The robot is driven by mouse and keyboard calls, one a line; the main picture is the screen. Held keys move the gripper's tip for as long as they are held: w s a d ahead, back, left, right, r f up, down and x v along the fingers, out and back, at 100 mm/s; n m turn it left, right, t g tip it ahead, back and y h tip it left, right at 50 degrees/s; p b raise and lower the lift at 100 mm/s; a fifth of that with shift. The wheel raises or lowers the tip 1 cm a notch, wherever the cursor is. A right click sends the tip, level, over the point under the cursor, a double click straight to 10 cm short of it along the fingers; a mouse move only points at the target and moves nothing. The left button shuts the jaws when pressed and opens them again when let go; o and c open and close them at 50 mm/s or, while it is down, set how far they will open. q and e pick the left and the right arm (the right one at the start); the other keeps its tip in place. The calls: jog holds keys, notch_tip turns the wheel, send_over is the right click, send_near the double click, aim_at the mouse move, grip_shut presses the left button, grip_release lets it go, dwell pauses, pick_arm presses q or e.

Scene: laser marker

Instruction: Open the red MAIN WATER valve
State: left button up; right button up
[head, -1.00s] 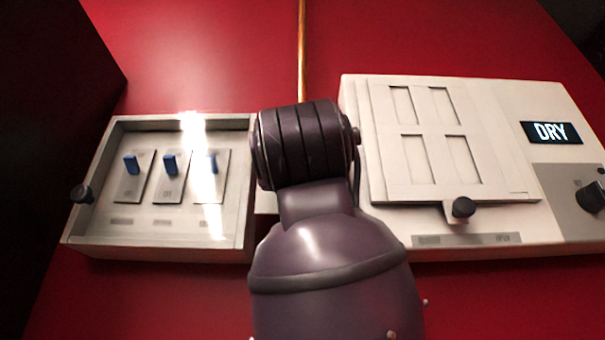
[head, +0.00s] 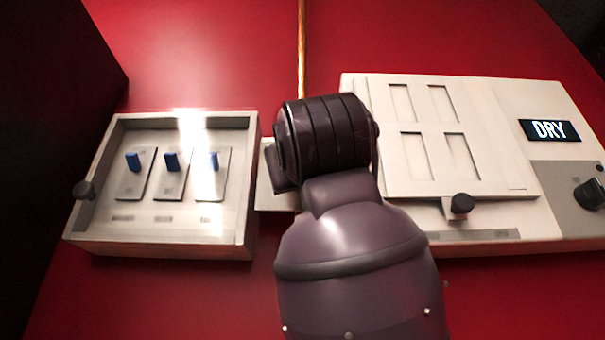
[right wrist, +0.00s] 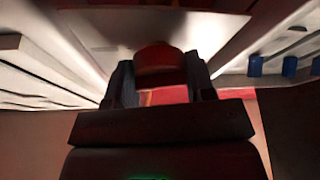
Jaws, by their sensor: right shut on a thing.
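The red valve (right wrist: 160,57) shows in the right wrist view as a rounded red handle in front of a pale plate (right wrist: 215,30). My right gripper (right wrist: 161,82) has one dark finger on each side of the valve and is shut on it. In the head view my purple right arm covers the valve and the gripper, and only part of the pale plate (head: 276,202) shows left of the wrist. Any MAIN WATER label is hidden. My left gripper is in neither view now.
To the right is a white panel (head: 510,205) with a DRY display (head: 550,130) and black knobs (head: 461,205). A copper pipe (head: 302,45) runs up the red wall (head: 220,50).

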jog(key=n+y, duration=0.1)
jog(key=n, duration=0.2)
jog(key=n+g+y, duration=0.1)
jog(key=n, duration=0.2)
jog(key=shift+d+r+g+y, duration=0.1)
jog(key=shift+g+y, duration=0.2)
jog(key=shift+y, duration=0.1)
jog(key=n+g+y, duration=0.1)
jog(key=n, duration=0.4)
jog(key=n+g+p, duration=0.1)
jog(key=n, duration=0.2)
jog(key=shift+r+n+g+y, duration=0.1)
jog(key=shift+n+g+y, duration=0.2)
jog(key=shift+n+g, duration=0.1)
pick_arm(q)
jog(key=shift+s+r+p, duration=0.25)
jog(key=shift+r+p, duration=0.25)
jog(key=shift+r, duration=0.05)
pick_arm(e)
jog(key=shift+n+g, duration=0.6)
jog(key=shift+n, duration=0.8)
jog(key=o, duration=0.9)
